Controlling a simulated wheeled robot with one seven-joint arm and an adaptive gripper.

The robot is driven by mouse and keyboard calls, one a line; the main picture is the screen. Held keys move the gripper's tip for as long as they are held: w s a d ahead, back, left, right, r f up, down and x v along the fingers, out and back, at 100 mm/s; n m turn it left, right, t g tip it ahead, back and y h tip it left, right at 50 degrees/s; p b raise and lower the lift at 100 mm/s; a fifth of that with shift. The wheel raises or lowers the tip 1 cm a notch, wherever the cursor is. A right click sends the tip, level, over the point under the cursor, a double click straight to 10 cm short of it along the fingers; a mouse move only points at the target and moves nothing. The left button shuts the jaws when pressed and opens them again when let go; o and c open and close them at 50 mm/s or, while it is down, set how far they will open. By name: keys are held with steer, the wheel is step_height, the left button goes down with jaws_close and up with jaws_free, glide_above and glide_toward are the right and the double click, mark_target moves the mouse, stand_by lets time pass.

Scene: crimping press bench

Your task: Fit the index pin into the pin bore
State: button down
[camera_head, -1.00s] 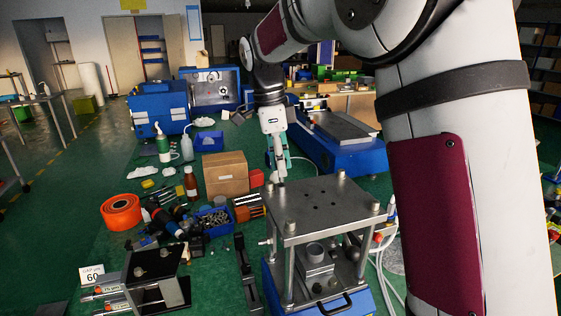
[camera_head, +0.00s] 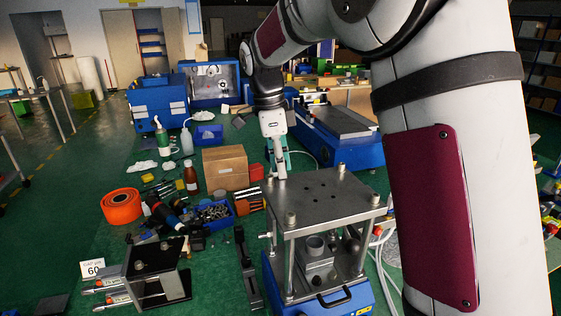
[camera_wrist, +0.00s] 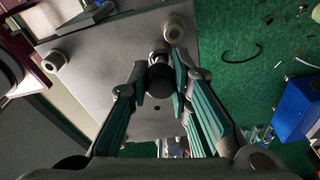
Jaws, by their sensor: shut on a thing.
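My gripper (camera_head: 279,168) hangs beside the back left corner of the press's top plate (camera_head: 345,196) in the head view. In the wrist view my gripper (camera_wrist: 160,76) is shut on a dark, round-ended pin with a shiny metal part (camera_wrist: 160,82), which I take for the index pin. Behind it the grey plate (camera_wrist: 85,85) shows with round posts at its corners. The plate has several small dark holes. The pin appears apart from the cup.
The press stands on a blue base (camera_head: 345,303). Left of it are a cardboard box (camera_head: 225,169), a blue bin of small parts (camera_head: 212,217), an orange roll (camera_head: 121,206) and a gauge stand (camera_head: 155,258). A blue machine (camera_head: 335,140) stands behind. Green floor shows between.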

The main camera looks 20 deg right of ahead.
steer(key=shift+f, duration=0.45)
steer(key=c, duration=1.4)
jaws_free()
steer(key=shift+o, duration=0.2)
step_height(320, 180, up, 12)
steer(key=a, duration=0.1)
steer(key=shift+w+a, duration=0.35)
steer(key=shift+a, duration=0.05)
steer(key=shift+f, duration=0.1)
